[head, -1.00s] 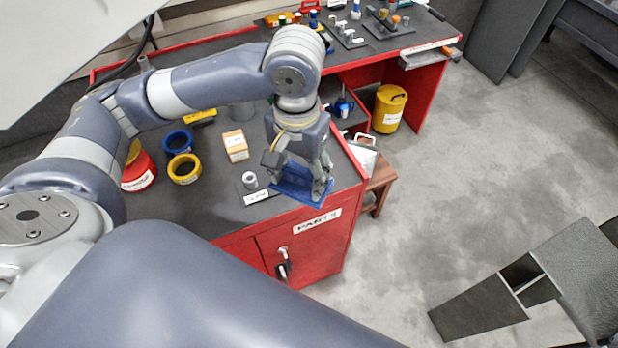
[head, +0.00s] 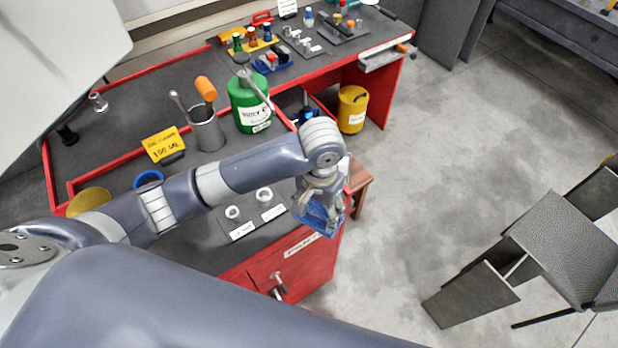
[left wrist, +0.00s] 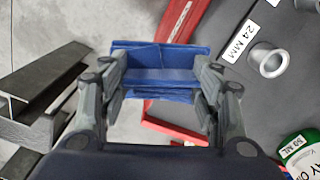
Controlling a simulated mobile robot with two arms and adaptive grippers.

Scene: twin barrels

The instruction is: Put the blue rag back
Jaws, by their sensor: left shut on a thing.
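The blue rag (head: 318,216) hangs in my left gripper (head: 322,203), at the right front corner of the red workbench in the head view. In the left wrist view the rag (left wrist: 158,62) spans between the two fingers of the left gripper (left wrist: 160,85), which is shut on it. Grey floor and the red bench edge show beyond the rag there. The arm hides part of the bench in the head view. My right gripper is in neither view.
Two metal sockets (head: 264,194) with white labels sit near the rag on the bench. A green bottle (head: 250,104), a grey cup of tools (head: 206,132) and a yellow sign (head: 163,145) stand behind the arm. A yellow barrel (head: 352,108) stands below the bench. The floor at right is open up to a chair (head: 560,240).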

